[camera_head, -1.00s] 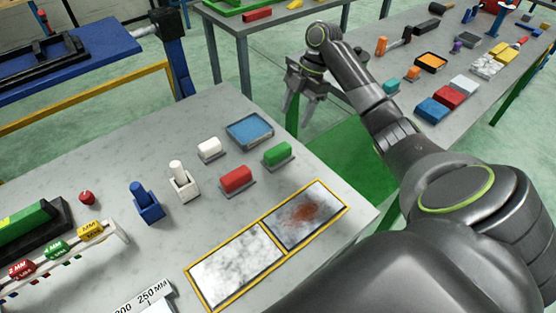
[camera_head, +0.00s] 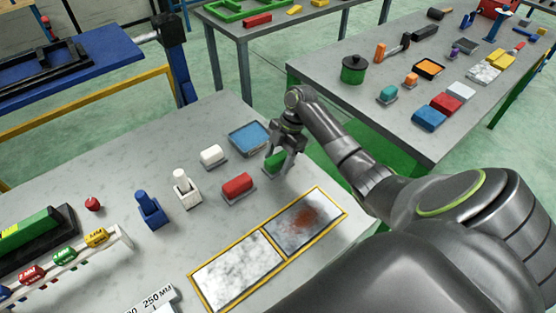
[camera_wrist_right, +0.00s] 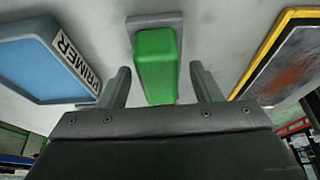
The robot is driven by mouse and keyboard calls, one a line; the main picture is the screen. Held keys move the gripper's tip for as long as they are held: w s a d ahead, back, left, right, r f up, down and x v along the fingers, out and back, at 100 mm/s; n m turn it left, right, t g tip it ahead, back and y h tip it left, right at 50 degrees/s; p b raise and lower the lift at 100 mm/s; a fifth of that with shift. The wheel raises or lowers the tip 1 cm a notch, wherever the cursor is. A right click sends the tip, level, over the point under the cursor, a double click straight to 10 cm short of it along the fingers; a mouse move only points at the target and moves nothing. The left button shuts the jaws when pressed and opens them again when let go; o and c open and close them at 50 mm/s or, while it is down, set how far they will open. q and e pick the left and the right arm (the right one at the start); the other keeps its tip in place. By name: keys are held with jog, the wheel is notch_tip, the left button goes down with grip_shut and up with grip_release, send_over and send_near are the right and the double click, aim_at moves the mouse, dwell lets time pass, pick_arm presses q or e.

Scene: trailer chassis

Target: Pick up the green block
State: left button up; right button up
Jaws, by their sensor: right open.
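The green block (camera_head: 275,161) lies on a small grey base on the near grey table, partly hidden behind my right gripper in the head view. In the right wrist view the green block (camera_wrist_right: 156,62) lies ahead of and between the two fingers, with a gap on each side. My right gripper (camera_head: 281,168) is open and empty, its fingers pointing down at the block; it also shows in the right wrist view (camera_wrist_right: 160,88). My left gripper is not in view.
A red block (camera_head: 237,185) and a white block (camera_head: 212,155) sit beside it. A blue primer tray (camera_head: 268,139) stands behind. A yellow-framed panel (camera_head: 342,208) lies in front. A second table (camera_head: 330,89) with several items stands at the right.

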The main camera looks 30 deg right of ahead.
aim_at(278, 156)
jog(key=c, duration=0.9)
jog(key=shift+r, duration=0.1)
notch_tip(278, 156, up, 9)
jog(key=shift+f+b, duration=0.2)
jog(key=shift+b, duration=0.5)
jog(key=shift+r, duration=0.65)
